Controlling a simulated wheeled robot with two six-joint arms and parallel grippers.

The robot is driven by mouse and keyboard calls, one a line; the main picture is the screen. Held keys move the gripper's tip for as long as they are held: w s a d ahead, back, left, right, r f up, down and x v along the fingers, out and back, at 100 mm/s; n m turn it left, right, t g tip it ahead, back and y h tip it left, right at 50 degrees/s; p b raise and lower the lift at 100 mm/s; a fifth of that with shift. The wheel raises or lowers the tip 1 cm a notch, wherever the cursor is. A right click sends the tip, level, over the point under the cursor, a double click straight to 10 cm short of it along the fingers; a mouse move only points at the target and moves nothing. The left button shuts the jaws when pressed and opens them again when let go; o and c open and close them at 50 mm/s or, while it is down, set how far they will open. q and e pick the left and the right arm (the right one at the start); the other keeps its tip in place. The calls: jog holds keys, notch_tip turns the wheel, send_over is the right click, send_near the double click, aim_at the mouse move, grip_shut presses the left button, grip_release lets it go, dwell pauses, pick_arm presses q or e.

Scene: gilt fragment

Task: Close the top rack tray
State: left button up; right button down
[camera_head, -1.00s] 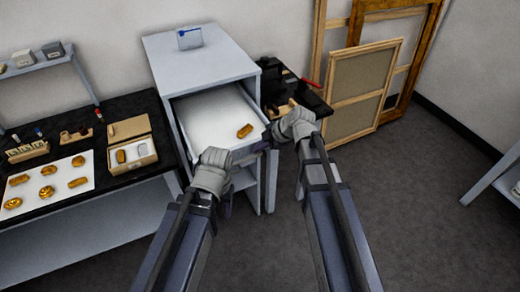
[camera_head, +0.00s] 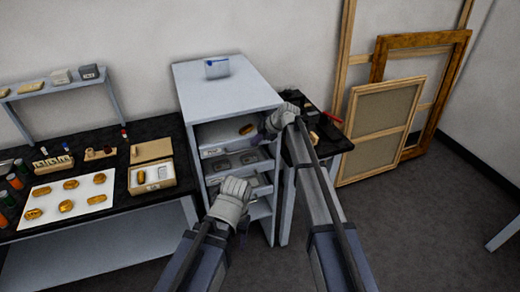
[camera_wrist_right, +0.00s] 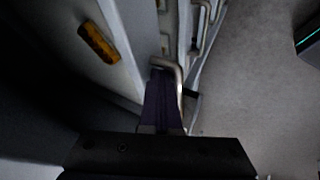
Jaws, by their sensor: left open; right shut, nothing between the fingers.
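The grey rack (camera_head: 228,98) stands against the wall. Its top rack tray (camera_head: 214,152) is now mostly inside the cabinet, with a gold fragment (camera_head: 246,129) lying in it near the right. In the right wrist view the tray's pale front wall (camera_wrist_right: 122,40) runs beside the gold fragment (camera_wrist_right: 98,41). My right gripper (camera_head: 272,126) is shut and empty at the rack's right front edge. Its fingers (camera_wrist_right: 160,108) reach to a metal handle (camera_wrist_right: 172,66); contact is unclear. My left gripper (camera_head: 236,205) is open in front of the lower trays, its fingertips mostly hidden.
Lower trays (camera_head: 238,162) sit below the top one. A black table (camera_head: 110,178) at left holds a white sheet (camera_head: 45,206) with several gold fragments and an open box (camera_head: 160,182). A small black table (camera_head: 333,140) and leaning frames (camera_head: 380,128) stand at right.

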jog(key=shift+w+a+r, duration=0.1)
jog(key=shift+w+a, duration=0.15)
jog(key=shift+w, duration=0.65)
pick_arm(q)
jog(key=shift+r, duration=0.2)
pick_arm(e)
jog(key=shift+r, duration=0.15)
